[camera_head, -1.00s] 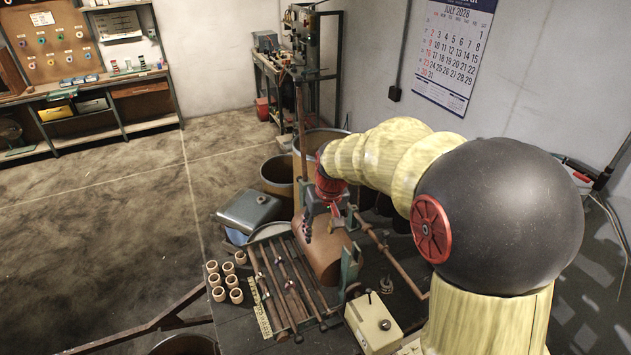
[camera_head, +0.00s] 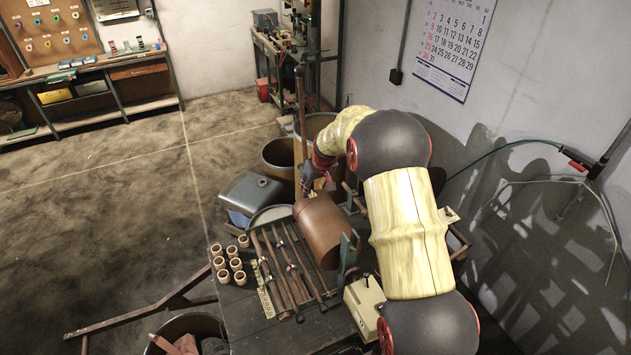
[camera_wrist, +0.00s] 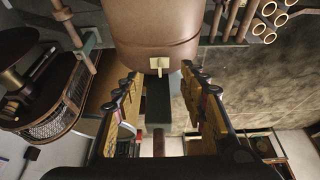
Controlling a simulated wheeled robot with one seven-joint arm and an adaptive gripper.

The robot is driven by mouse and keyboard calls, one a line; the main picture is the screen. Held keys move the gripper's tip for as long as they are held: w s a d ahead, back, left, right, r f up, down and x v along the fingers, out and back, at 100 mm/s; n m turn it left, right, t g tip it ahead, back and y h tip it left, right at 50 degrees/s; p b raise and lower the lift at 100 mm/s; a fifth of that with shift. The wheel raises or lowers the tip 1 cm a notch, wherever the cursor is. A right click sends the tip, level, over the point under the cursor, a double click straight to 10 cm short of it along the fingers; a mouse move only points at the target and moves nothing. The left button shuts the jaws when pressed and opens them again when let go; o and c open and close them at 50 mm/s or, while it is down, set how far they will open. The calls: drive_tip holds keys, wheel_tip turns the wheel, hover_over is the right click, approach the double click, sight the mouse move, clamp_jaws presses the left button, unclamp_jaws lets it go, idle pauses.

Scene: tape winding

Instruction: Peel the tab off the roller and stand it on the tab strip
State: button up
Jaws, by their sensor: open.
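The roller (camera_head: 322,232) is a brown cylinder on the bench in the head view. It also fills the top middle of the wrist view (camera_wrist: 157,28). A small pale tab (camera_wrist: 158,64) with a raised stem sits on the roller's near edge in the wrist view. My gripper (camera_wrist: 160,76) is open, with a fingertip on each side of the tab and visible space between; I cannot tell how far off in depth. In the head view my gripper (camera_head: 309,187) is at the roller's far end. The tab strip (camera_head: 265,303) is a pale marked strip at the bench's left.
Rods (camera_head: 284,268) lie on a rack between the strip and roller. Several wooden rings (camera_head: 221,263) stand at the bench's left edge. A grey tank (camera_head: 250,193) and an open drum (camera_head: 279,156) are beyond. A cream box (camera_head: 363,296) is at the front.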

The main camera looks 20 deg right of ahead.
drive_tip(key=shift+x, duration=1.1)
drive_tip(key=shift+c, duration=0.9)
clamp_jaws()
drive_tip(key=shift+r, duration=0.2)
drive_tip(key=shift+r+p, duration=0.95)
drive_tip(key=shift+r, duration=1.4)
